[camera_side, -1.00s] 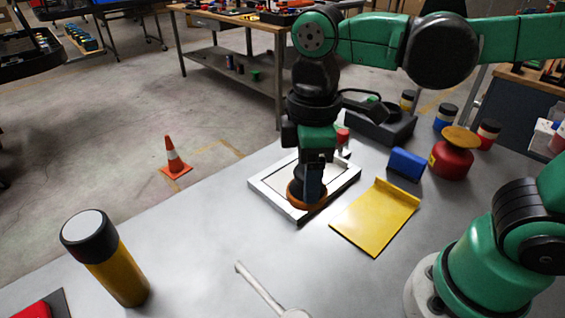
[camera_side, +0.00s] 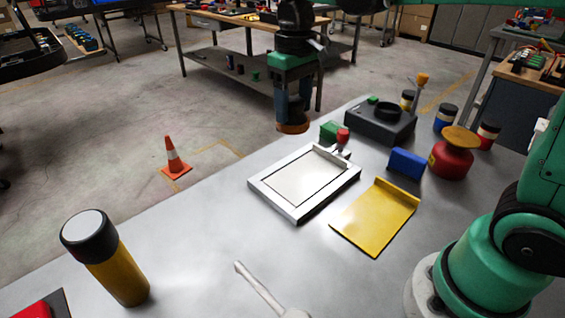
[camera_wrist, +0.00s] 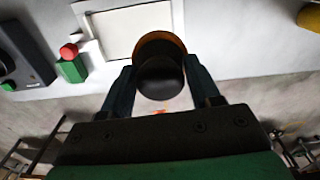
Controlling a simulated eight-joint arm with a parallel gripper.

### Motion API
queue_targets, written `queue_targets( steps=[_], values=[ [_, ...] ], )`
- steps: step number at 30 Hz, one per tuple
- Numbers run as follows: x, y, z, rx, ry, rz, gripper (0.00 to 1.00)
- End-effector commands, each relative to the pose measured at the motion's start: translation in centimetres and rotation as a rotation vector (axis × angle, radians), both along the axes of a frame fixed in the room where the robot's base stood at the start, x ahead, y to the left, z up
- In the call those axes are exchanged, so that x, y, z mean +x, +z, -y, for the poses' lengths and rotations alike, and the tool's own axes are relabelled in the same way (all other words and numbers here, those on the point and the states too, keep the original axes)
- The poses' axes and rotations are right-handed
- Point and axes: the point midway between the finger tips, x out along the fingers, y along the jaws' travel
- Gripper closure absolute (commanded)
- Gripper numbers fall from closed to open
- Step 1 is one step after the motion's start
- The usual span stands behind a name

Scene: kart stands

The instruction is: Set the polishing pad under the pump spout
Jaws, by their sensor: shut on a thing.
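The polishing pad (camera_side: 293,128) has an orange disc and a black knob. My gripper (camera_side: 293,103) is shut on it and holds it in the air, over the far edge of the table in the side view. In the wrist view the pad's black knob (camera_wrist: 160,78) sits between my fingers, with the orange rim behind it. A white rod (camera_side: 260,286) with a rounded base at the bottom edge of the side view looks like the pump spout. The pump's body is cut off by the frame. The pad is well apart from it.
A white framed tray (camera_side: 275,197) lies empty, with a yellow dustpan-like plate (camera_side: 375,218) beside it. A blue block (camera_side: 407,163), red can (camera_side: 452,159), dark device (camera_side: 378,128) and green block (camera_side: 330,131) stand behind.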

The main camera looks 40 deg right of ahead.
Motion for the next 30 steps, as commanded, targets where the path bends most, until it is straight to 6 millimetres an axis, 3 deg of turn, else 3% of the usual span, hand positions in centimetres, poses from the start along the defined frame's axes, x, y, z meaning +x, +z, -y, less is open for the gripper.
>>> queue_targets(
  steps=[4,21,25,30],
  values=[
    [0.5,-0.4,0.7,0.000,-0.056,0.000,0.96],
    [0.4,-0.3,0.3,0.000,-0.039,0.000,0.96],
    [-0.6,0.4,-2.2,0.000,0.053,0.000,0.96],
    [-4.2,1.9,-8.3,0.000,0.300,0.000,0.96]
  ],
)
